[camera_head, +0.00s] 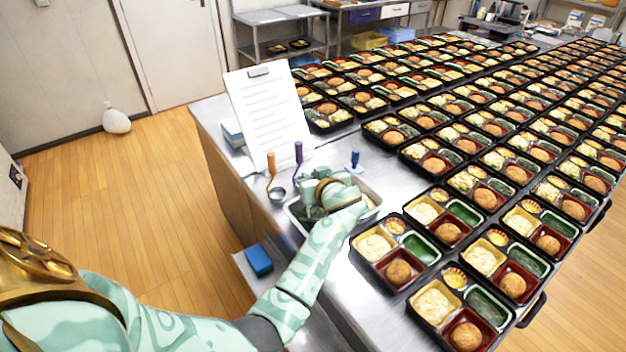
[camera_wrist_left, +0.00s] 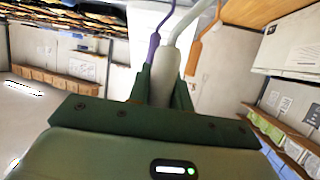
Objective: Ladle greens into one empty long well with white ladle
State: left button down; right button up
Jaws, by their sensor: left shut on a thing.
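My left gripper (camera_head: 335,190) is over the steel pan (camera_head: 374,192), which holds dark greens (camera_head: 314,212). In the left wrist view the gripper (camera_wrist_left: 160,95) is shut on the pale handle of the white ladle (camera_wrist_left: 166,70). The ladle's bowl is hidden in both views. Among the nearest bento trays, one long green well (camera_head: 421,249) looks empty, and so does another long green well (camera_head: 464,213) behind it. The long well (camera_head: 487,306) of the front tray holds greens. My right gripper is not in view.
Orange-handled (camera_head: 271,168), purple-handled (camera_head: 298,155) and blue-handled (camera_head: 354,160) utensils stand around the pan. A clipboard sheet (camera_head: 268,112) stands upright behind. Rows of filled trays cover the right side. A blue block (camera_head: 258,260) lies at the lower left of the counter.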

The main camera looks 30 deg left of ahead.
pick_arm(q)
notch_tip(320, 180, up, 6)
jog(key=p, duration=0.3)
